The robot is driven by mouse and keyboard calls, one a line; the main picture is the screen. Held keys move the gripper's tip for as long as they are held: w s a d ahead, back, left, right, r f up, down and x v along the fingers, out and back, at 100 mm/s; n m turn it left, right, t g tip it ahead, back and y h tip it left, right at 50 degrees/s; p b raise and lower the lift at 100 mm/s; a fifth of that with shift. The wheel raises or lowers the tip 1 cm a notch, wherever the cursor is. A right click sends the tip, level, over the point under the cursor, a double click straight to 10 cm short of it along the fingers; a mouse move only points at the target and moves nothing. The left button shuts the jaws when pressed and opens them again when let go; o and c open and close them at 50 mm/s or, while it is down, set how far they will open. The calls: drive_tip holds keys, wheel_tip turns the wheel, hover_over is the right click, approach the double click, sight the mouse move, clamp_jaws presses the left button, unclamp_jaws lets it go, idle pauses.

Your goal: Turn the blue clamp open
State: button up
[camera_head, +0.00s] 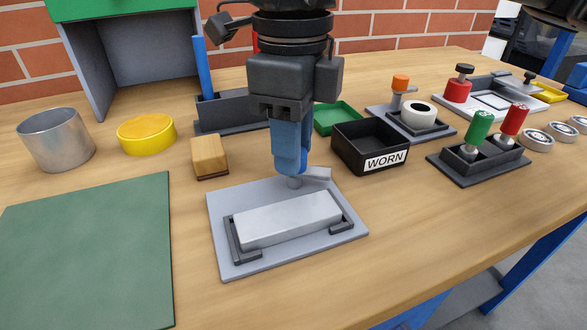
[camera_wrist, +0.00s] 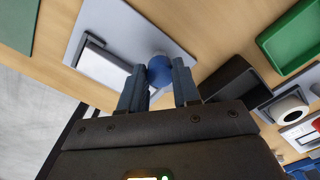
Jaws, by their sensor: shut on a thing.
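The blue clamp's round knob (camera_wrist: 159,70) shows between my fingers in the wrist view. In the head view my gripper (camera_head: 291,165) points straight down at the back edge of a light grey base plate (camera_head: 219,232). My gripper also shows in the wrist view (camera_wrist: 160,87), its blue-grey fingers shut on the knob. The fingers hide most of the knob in the head view. A short grey clamp arm (camera_head: 317,174) sticks out to the right below my fingertips. A pale grey bar (camera_head: 288,219) lies in dark brackets on the plate, in front of the clamp.
A black bin labelled WORN (camera_head: 370,150) stands close to the right of my gripper. A wooden block (camera_head: 209,156) is to the left. A green mat (camera_head: 90,250) covers the left front. A holder with green and red handles (camera_head: 480,160) stands further right. Table in front of the plate is clear.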

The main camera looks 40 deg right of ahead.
drive_tip(key=n+b, duration=0.3)
drive_tip(key=shift+f+n, duration=0.2)
drive_tip(key=shift+n, duration=0.1)
drive_tip(key=shift+r+n+b, duration=0.15)
drive_tip(key=shift+n+b, duration=1)
drive_tip(key=shift+n, duration=0.25)
drive_tip(key=o, duration=1.1)
drive_tip(key=shift+c, duration=0.2)
drive_tip(key=shift+r, duration=0.15)
wheel_tip(320, 180, up, 8)
drive_tip(key=shift+f+p, duration=0.15)
drive_tip(key=shift+p, duration=0.65)
